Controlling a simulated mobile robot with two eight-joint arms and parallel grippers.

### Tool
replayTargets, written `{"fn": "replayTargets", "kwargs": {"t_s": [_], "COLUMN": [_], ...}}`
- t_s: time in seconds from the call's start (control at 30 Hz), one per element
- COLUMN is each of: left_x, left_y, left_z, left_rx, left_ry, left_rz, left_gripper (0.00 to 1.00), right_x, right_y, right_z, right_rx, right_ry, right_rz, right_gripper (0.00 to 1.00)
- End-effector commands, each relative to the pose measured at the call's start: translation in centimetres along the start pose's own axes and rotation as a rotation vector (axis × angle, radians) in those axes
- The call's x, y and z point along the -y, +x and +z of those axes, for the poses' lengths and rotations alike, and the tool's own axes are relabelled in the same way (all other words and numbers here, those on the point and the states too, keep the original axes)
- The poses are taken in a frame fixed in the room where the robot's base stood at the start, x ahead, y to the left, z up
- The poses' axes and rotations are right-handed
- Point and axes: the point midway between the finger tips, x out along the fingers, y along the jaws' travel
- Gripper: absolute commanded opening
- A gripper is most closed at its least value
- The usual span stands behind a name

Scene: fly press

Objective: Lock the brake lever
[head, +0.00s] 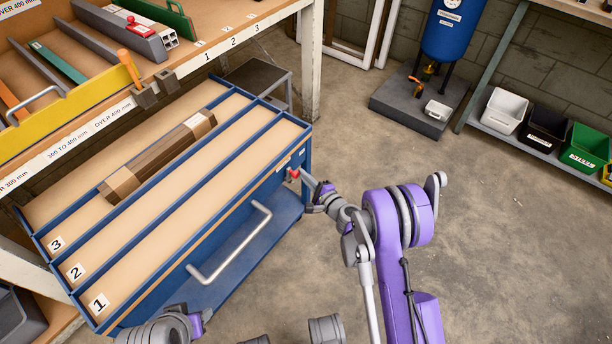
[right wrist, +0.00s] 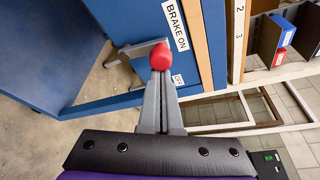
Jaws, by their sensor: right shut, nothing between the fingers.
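The brake lever's red knob (head: 293,173) shows at the right end of the blue cart (head: 150,290). In the right wrist view the red knob (right wrist: 161,55) is just beyond my fingertips, beside the "BRAKE ON" label (right wrist: 175,22) and near a smaller, partly hidden label reading "OFF" (right wrist: 178,80). The rest of the lever is largely hidden. My right gripper (head: 309,184) is shut and empty, its tips at or very close to the knob; I cannot tell whether they touch. My left gripper's fingers are not visible.
The cart's top has three lanes, and a brown wrapped bundle (head: 160,158) lies in one. A grey push handle (head: 230,245) sticks out from the cart's side. A wooden rack (head: 240,50) stands behind. The concrete floor (head: 490,240) at right is clear.

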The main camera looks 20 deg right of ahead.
Motion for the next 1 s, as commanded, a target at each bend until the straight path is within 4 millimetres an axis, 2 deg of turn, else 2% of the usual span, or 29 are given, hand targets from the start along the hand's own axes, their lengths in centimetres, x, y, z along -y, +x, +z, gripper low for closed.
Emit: {"fn": "replayTargets", "kwargs": {"t_s": [0.77,1.0], "left_x": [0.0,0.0], "left_y": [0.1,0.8], "left_z": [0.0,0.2], "left_rx": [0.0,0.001], "left_ry": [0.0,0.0], "left_rz": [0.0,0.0], "left_gripper": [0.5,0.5], "right_x": [-0.1,-0.1], "right_y": [-0.1,0.6], "right_z": [0.4,-0.8], "right_rx": [0.0,0.001], "right_ry": [0.001,0.0], "right_rz": [0.0,0.001], "right_gripper": [0.0,0.0]}}
